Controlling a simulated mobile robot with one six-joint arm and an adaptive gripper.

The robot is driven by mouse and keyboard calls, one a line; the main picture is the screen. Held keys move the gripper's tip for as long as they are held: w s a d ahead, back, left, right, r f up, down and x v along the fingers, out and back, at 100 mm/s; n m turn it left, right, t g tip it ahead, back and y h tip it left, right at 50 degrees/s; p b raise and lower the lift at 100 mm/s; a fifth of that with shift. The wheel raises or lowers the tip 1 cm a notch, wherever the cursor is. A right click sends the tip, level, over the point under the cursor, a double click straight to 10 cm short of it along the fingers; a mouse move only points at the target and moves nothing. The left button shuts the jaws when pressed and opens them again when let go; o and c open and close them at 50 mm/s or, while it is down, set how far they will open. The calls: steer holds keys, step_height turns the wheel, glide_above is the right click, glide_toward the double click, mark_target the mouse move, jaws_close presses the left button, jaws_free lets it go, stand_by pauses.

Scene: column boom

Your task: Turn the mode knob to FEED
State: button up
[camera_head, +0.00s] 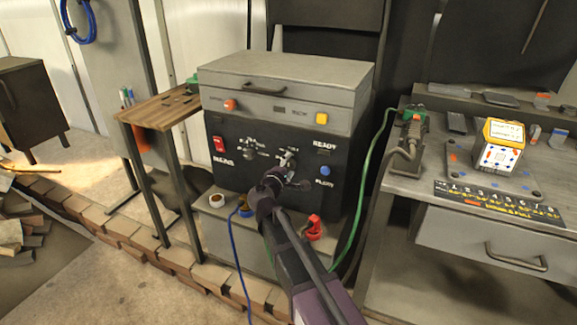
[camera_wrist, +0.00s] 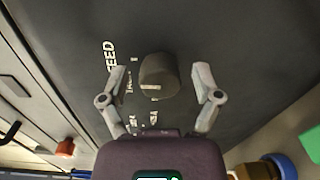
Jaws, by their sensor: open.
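The mode knob (camera_wrist: 158,72) is a dark round knob on the dark panel, in the middle of the wrist view. A short pale mark shows on its lower part. The FEED label (camera_wrist: 110,55) is to its upper left, with smaller, unreadable labels lower down. My gripper (camera_wrist: 161,80) is open, with one finger on each side of the knob and visible gaps between. In the head view my gripper (camera_head: 289,162) is at the front of the control panel (camera_head: 230,180) and hides most of the knob.
A red switch (camera_head: 219,144) and another grey knob (camera_head: 250,150) sit left on the panel; a blue button (camera_head: 324,171) is to the right. A red-handled item (camera_head: 314,228) stands on the ledge below. A green cable (camera_head: 366,170) hangs to the right.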

steer(key=shift+s, duration=0.15)
steer(key=v, duration=0.7)
stand_by(0.3)
steer(key=shift+s+a, duration=0.1)
